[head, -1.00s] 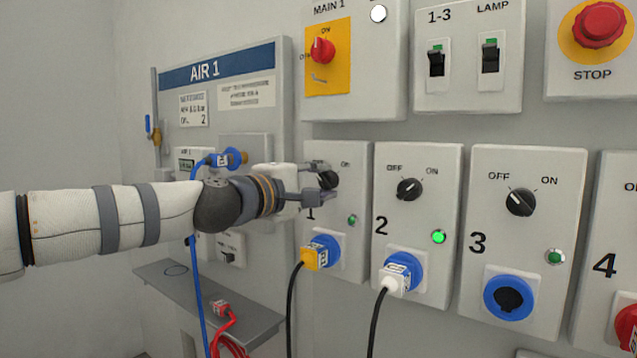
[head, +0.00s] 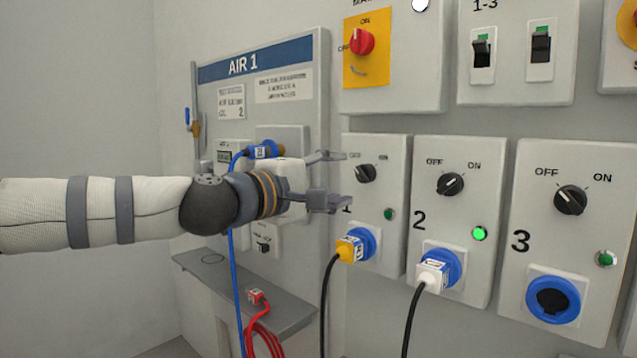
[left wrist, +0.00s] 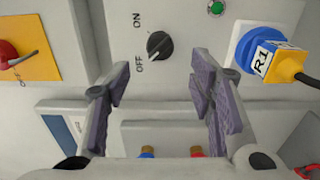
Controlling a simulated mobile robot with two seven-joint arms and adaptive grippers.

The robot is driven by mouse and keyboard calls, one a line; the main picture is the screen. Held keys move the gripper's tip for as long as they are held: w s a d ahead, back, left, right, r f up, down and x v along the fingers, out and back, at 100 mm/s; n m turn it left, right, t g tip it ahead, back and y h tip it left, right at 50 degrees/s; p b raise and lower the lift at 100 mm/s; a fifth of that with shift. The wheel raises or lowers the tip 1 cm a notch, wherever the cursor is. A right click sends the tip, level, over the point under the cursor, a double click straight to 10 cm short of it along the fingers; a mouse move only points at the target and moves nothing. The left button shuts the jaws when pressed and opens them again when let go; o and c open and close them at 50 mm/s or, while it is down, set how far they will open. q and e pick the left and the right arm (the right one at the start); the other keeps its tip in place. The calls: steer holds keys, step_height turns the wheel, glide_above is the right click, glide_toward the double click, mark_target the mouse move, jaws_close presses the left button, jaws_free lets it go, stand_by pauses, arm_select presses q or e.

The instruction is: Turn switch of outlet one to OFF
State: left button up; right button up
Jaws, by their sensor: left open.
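Outlet one's switch is a black rotary knob (head: 366,173) on the light grey box (head: 391,240). The knob also shows in the left wrist view (left wrist: 158,45), with its pointer appearing turned toward the OFF mark. The small green lamp (head: 389,214) of outlet one looks dark; it shows in the left wrist view too (left wrist: 216,8). My left gripper (head: 334,180) is open and empty, in front of and left of the knob, apart from it. In the left wrist view the fingers (left wrist: 160,82) stand spread below the knob. My right gripper is not in view.
A yellow plug (head: 352,247) with a black cable sits in outlet one's blue socket. Outlet two (head: 451,184), lamp lit, and outlet three (head: 571,200) are to the right. The AIR 1 panel (head: 310,90) is behind my arm; a grey shelf (head: 215,275) juts out below.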

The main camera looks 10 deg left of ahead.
arm_select(q)
steer(key=v, duration=0.5)
steer(key=shift+s+a, duration=0.2)
steer(key=shift+s, duration=0.1)
